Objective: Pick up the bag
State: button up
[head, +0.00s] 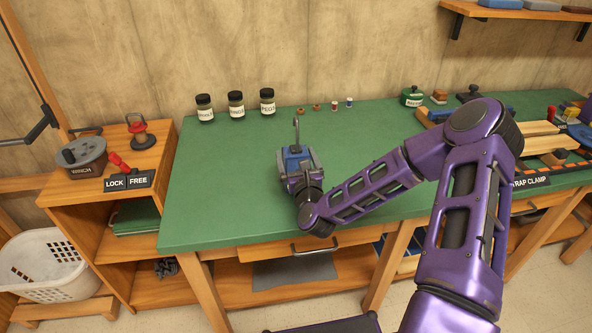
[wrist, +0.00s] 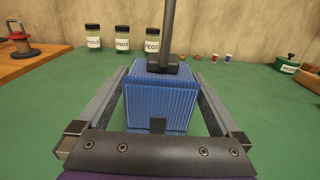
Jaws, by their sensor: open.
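The bag appears to be the blue ribbed, box-shaped thing (wrist: 158,105) with a dark upright handle on top, in the middle of the wrist view. It stands upright on the green bench top; in the head view its blue body (head: 294,152) shows only partly, with the rest hidden by my gripper. My gripper (head: 297,160) is open, with one finger along each side of the bag in the wrist view (wrist: 159,78). Thin strips of green show between the bag and the fingers. Whether a finger touches it lower down is hidden.
Labelled jars (head: 236,105) stand along the back of the green bench (head: 220,190), with small pegs and spools to their right. A winch (head: 82,155) and a LOCK/FREE sign (head: 127,181) sit on the wooden shelf at left. The bench left of my gripper is clear.

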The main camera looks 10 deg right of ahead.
jog(key=c, duration=1.3)
